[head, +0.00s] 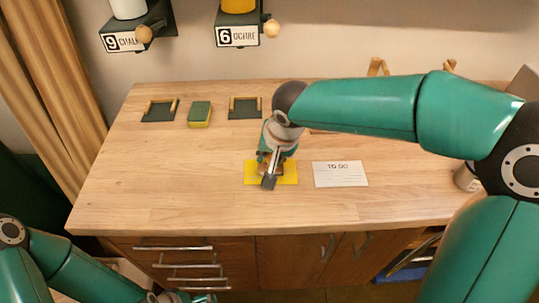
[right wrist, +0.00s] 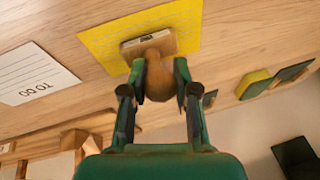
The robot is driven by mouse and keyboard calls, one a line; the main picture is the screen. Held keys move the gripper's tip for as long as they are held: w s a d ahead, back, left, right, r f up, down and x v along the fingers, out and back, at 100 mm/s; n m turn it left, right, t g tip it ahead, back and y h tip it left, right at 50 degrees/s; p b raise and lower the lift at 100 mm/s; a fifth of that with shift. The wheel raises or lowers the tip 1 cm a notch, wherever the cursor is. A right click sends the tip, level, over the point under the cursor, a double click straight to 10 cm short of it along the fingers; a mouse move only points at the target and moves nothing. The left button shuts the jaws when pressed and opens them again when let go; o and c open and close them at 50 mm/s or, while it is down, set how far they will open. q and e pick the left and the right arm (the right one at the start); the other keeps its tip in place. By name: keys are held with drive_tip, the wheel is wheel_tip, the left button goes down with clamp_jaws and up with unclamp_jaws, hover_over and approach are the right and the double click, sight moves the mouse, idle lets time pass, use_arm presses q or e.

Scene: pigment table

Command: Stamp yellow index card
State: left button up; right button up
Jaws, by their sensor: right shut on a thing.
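The yellow index card (head: 251,174) lies flat on the table, left of a white TO DO card. It also shows at the top of the right wrist view (right wrist: 102,42). My right gripper (head: 271,172) is over the yellow card, shut on the handle of a wooden stamp (right wrist: 158,72). The stamp's rectangular base is over the yellow card near one edge; I cannot tell whether it touches. The gripper hides most of the stamp in the head view. My left gripper (head: 190,298) is partly visible at the bottom edge, below the table front; its jaws are unclear.
The white TO DO card (head: 340,175) lies just right of the yellow card. A green and yellow sponge (head: 200,113) sits between two dark trays (head: 160,112) (head: 244,114) at the back. A can (head: 465,178) stands at right. The table's left front is clear.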

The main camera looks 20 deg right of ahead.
drive_tip(key=shift+s+f, duration=0.15)
drive_tip(key=shift+f, duration=0.1)
idle(1.2)
drive_tip(key=shift+r, duration=0.1)
drive_tip(key=shift+r+p, duration=2.05)
drive_tip(key=shift+r, duration=1.5)
